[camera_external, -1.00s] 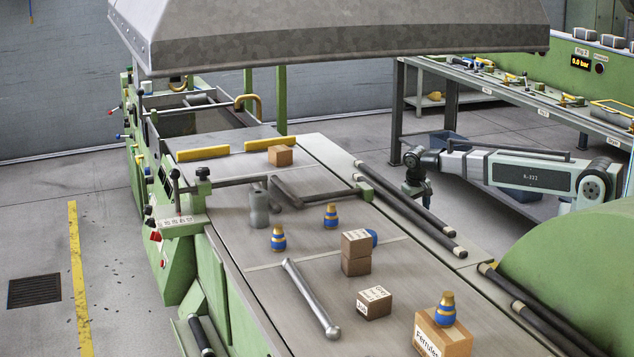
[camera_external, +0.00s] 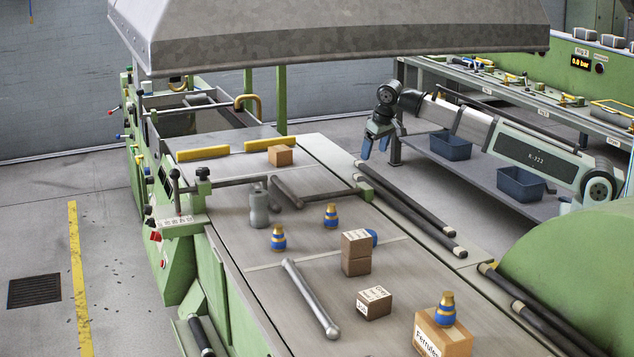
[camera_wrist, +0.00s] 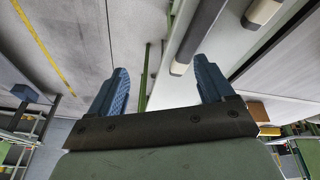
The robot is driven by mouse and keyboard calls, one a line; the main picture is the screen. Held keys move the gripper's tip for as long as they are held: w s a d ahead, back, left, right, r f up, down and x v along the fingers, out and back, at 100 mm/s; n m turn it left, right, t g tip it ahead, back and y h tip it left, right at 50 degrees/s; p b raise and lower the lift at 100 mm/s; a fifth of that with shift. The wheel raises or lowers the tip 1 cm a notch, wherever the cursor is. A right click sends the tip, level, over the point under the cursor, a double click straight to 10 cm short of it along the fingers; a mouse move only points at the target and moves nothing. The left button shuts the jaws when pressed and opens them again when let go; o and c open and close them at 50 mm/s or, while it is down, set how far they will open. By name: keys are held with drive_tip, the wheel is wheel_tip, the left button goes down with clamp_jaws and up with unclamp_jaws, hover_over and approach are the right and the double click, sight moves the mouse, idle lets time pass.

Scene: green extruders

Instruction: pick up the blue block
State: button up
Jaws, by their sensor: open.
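No plain blue block is clearly visible. A blue rounded thing (camera_external: 372,237) sits partly hidden behind two stacked cardboard boxes (camera_external: 356,252) on the machine table; its full shape cannot be told. Blue-and-gold bottle-like pieces stand on the table, one at the left (camera_external: 278,238), one farther back (camera_external: 330,216), and one on a larger box (camera_external: 445,310). My gripper (camera_external: 376,146) is open and empty, raised beyond the table's right edge, well apart from these things. In the wrist view its two blue fingers (camera_wrist: 161,66) are spread with nothing between them.
A metal rod (camera_external: 310,298), a grey bottle (camera_external: 259,208) and a small box (camera_external: 374,302) lie or stand on the table (camera_external: 225,235). Dark bars (camera_external: 410,210) run along its right edge. A large hood (camera_external: 330,45) hangs above. Blue bins (camera_external: 521,184) sit on a shelf behind my arm.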

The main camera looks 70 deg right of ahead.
drive_tip(key=s+a+r+n+y, duration=0.1)
drive_tip(key=a+r+n, duration=0.25)
drive_tip(key=a, duration=1.25)
drive_tip(key=n+y, duration=0.3)
drive_tip(key=n, duration=0.7)
approach(370, 231)
drive_tip(key=shift+g, duration=0.3)
drive_tip(key=x, duration=0.2)
drive_tip(key=w+x, duration=0.1)
drive_tip(key=x, duration=0.1)
drive_tip(key=shift+f, duration=0.3)
drive_tip(key=shift+s+x, duration=0.2)
drive_tip(key=shift+x, duration=2.4)
drive_tip(key=shift+c, duration=0.3)
drive_tip(key=c, duration=1.1)
